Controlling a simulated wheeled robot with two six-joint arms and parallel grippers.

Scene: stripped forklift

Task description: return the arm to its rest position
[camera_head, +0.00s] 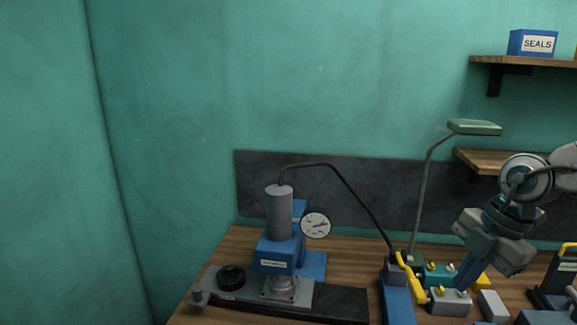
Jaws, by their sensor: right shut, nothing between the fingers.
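My right arm comes in from the right edge. Its right gripper (467,274) hangs above the right part of the wooden workbench, pointing down and to the left. Its blue fingers are shut with nothing between them. My left gripper is not in view.
A black hose runs to a blue pump with a yellow handle (411,278). A green lamp (474,127) and shelves (486,162) stand near my arm.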

